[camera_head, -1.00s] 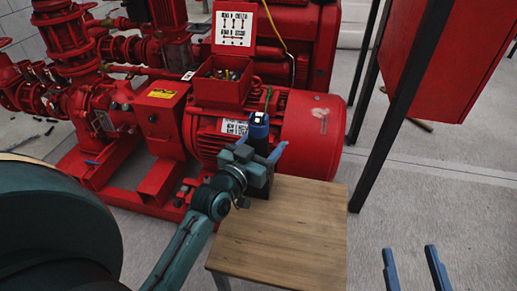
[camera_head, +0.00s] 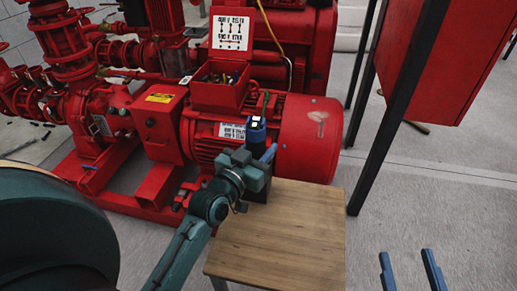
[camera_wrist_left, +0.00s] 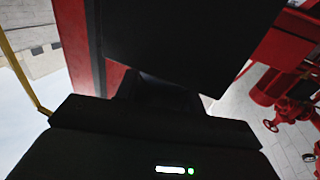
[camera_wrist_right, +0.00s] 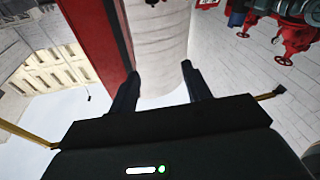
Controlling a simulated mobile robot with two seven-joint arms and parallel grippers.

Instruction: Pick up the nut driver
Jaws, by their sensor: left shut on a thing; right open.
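A tool with a blue top and a dark body (camera_head: 257,131), which I take to be the nut driver, is upright at the far left corner of the wooden table in the head view. My left gripper (camera_head: 258,154) is shut on it from the near side. The gripper partly hides the tool, and I cannot tell whether its base touches the table. In the left wrist view a large black body (camera_wrist_left: 185,40) fills the space in front of the jaws. My right gripper (camera_head: 406,270) is open and empty, low at the right; its fingers also show in the right wrist view (camera_wrist_right: 160,90).
The wooden table (camera_head: 285,235) is otherwise bare. The red motor (camera_head: 300,140) and red pump set stand close behind the tool, with an open red terminal box (camera_head: 220,92) above. A red cabinet (camera_head: 430,60) on black legs stands right.

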